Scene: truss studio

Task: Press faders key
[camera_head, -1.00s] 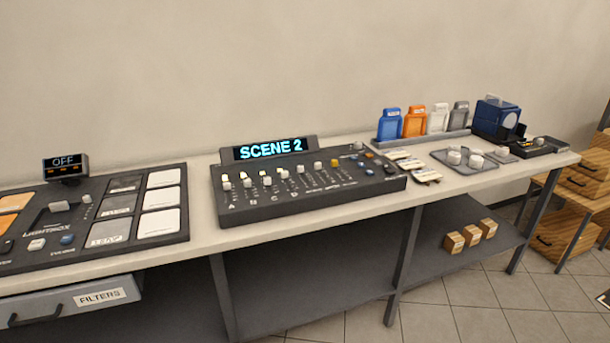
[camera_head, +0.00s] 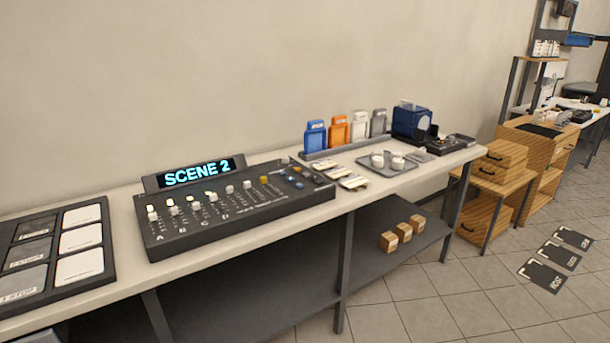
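A dark fader console (camera_head: 235,213) sits on the white bench, left of the picture's middle. The key labels are too small to read. Neither of my grippers shows in the head view.
A panel of filter squares (camera_head: 50,252) lies at the left of the bench (camera_head: 110,292). Coloured holders (camera_head: 338,131), a tray (camera_head: 388,165) and a blue box (camera_head: 412,119) stand to the right. Wooden blocks (camera_head: 388,241) sit on the lower shelf.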

